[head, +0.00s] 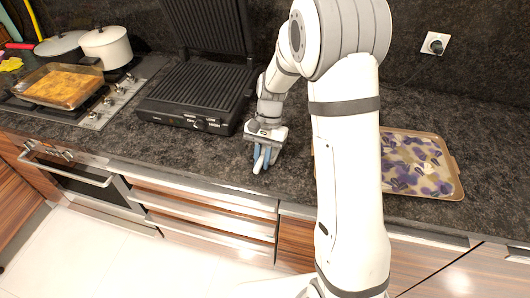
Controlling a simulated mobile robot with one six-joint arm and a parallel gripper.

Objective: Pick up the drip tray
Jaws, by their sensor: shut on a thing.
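My gripper (262,160) points down over the counter, just right of the front corner of the contact grill (195,95). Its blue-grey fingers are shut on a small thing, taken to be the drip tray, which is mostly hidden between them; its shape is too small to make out. The grill stands with its ribbed lid raised and its knobs at the front. My gripper is apart from the grill's knobs.
A baking tray (455,178) with purple and pale pieces lies on the counter to the right, partly behind my arm. At left, the stove holds a glass dish (60,86) and a white pot (107,47). The counter's front edge is close to my gripper.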

